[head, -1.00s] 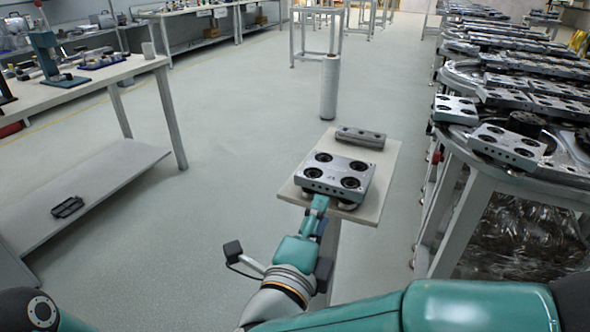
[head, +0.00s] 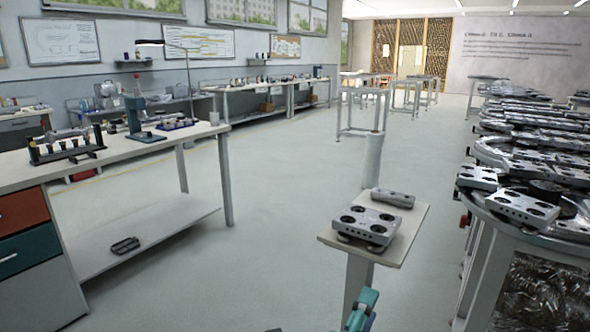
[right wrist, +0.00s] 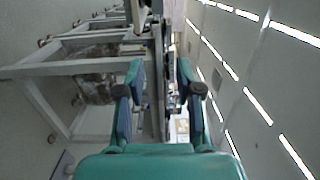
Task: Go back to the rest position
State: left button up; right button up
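My right gripper (head: 363,306) shows only in part at the bottom edge of the head view, in front of and apart from the small stand. In the right wrist view (right wrist: 160,75) its two teal fingers are spread with nothing held between them. A grey metal block with round dark holes (head: 366,225) lies flat on the small stand's top (head: 398,252). A smaller grey block (head: 393,198) lies behind it. My left gripper is not in view.
The ring track (head: 545,235) with several similar metal blocks stands at the right. A workbench with tools (head: 110,160) and a low shelf stands at the left. A pale pillar (head: 373,160) rises behind the stand. The floor between bench and stand is clear.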

jog(key=w+d+f+n+g+h, duration=0.1)
jog(key=w+d+f+n+g, duration=0.1)
jog(key=d+f, duration=0.75)
jog(key=w+d+f+n+g, duration=0.1)
jog(key=w+d+f+g, duration=0.35)
jog(key=f, duration=0.75)
jog(key=s+f+n+g+y, duration=0.1)
jog(key=s+f+n+y, duration=0.2)
jog(key=f, duration=0.6)
jog(key=s+f+n+y, duration=0.3)
jog(key=f, duration=0.7)
jog(key=s+a+f+n+g+y, duration=0.4)
jog(key=s+a+n, duration=0.25)
jog(key=s, duration=0.25)
jog(key=s+a+f+n+g+y, duration=0.4)
jog(key=s+a+n, duration=0.2)
jog(key=s+n, duration=0.15)
pick_arm(q)
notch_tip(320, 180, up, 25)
jog(key=p, duration=2.5)
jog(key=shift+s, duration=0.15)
pick_arm(e)
notch_tip(320, 180, up, 26)
jog(key=m, duration=0.1)
jog(key=shift+s+f, duration=0.2)
jog(key=shift+f, duration=0.05)
jog(key=shift+d, duration=0.15)
